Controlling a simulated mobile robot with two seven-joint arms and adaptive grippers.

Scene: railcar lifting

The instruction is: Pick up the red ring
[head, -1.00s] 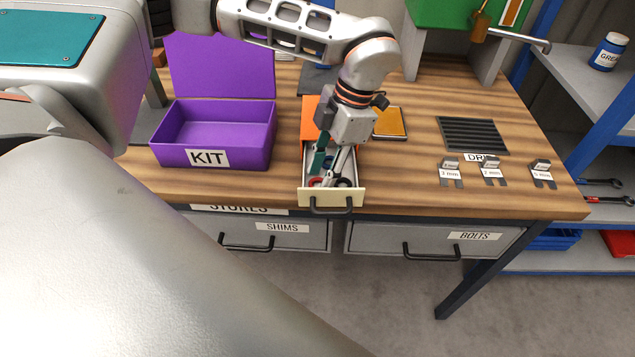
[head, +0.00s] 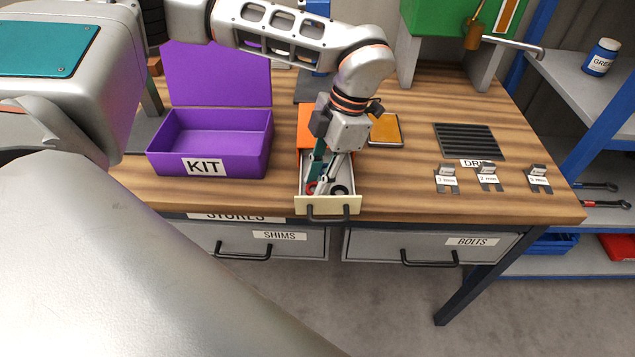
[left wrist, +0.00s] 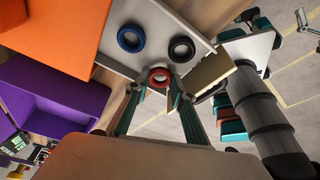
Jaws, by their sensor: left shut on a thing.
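The red ring (left wrist: 159,77) sits between the fingertips of my left gripper (left wrist: 156,88) in the left wrist view, at the front of the open drawer. In the head view only a bit of the red ring (head: 311,188) shows beside the fingers. My left gripper (head: 318,186) points down into the drawer (head: 328,206) and is shut on the red ring. A blue ring (left wrist: 131,38) and a black ring (left wrist: 181,49) lie apart from it on the drawer floor. The black ring also shows in the head view (head: 340,190). My right gripper is not in view.
The drawer walls and cream front surround the fingers closely. An open purple KIT box (head: 210,142) stands left of the drawer. An orange-yellow tray (head: 386,129), a dark grooved mat (head: 469,141) and several small labelled holders stand to the right.

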